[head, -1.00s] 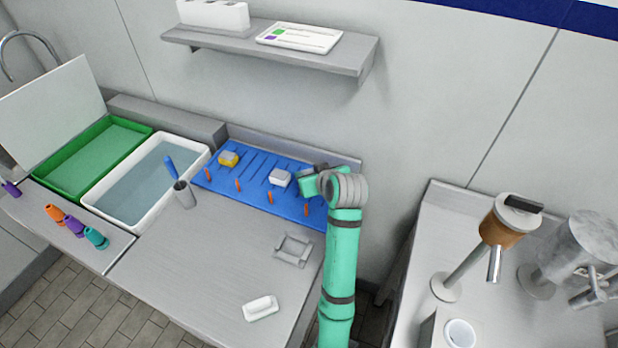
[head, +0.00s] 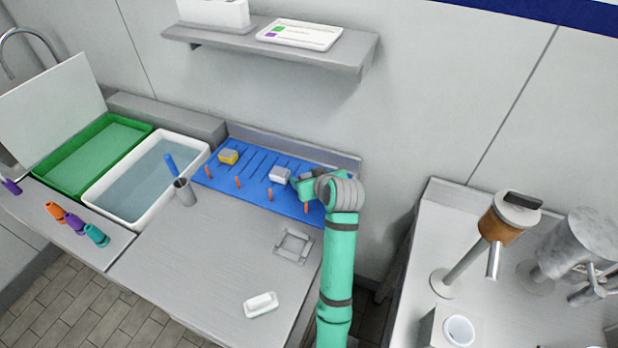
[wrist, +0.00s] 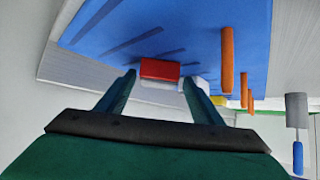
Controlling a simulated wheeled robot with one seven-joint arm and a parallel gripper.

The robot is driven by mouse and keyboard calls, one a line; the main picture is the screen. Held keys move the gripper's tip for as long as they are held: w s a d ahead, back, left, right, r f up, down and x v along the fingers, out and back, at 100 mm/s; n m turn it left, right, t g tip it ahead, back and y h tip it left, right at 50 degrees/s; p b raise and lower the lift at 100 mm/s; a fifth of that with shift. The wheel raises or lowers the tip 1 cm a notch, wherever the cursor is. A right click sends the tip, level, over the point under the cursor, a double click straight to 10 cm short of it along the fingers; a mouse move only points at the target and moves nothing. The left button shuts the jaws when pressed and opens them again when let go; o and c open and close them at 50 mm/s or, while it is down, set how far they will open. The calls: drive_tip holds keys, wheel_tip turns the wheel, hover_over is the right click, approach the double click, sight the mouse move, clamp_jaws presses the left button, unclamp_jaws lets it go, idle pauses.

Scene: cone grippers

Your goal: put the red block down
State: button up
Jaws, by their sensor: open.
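The red block (wrist: 160,70) shows in the wrist view on the blue slotted board (wrist: 190,30), between and just beyond the tips of my gripper. My gripper (wrist: 158,78) is open, with a dark finger on each side and a gap between each finger and the block. In the head view my gripper (head: 304,183) is over the right part of the blue board (head: 225,185), and my arm hides the red block there. A white block (head: 279,174) sits on the board just left of my gripper. A yellow and grey block (head: 229,156) sits farther left.
Orange pegs (head: 238,182) stand along the board's front edge, close to my gripper in the wrist view. A grey square holder (head: 293,245) and a white block-like item (head: 260,304) lie on the counter. A water basin (head: 150,180) is at left. The counter's middle is clear.

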drive_tip(key=v, duration=1.1)
drive_tip(key=shift+s+r, duration=0.2)
drive_tip(key=shift+r, duration=0.15)
drive_tip(key=shift+s+d, duration=0.1)
drive_tip(key=shift+d, duration=0.05)
drive_tip(key=shift+f, duration=0.1)
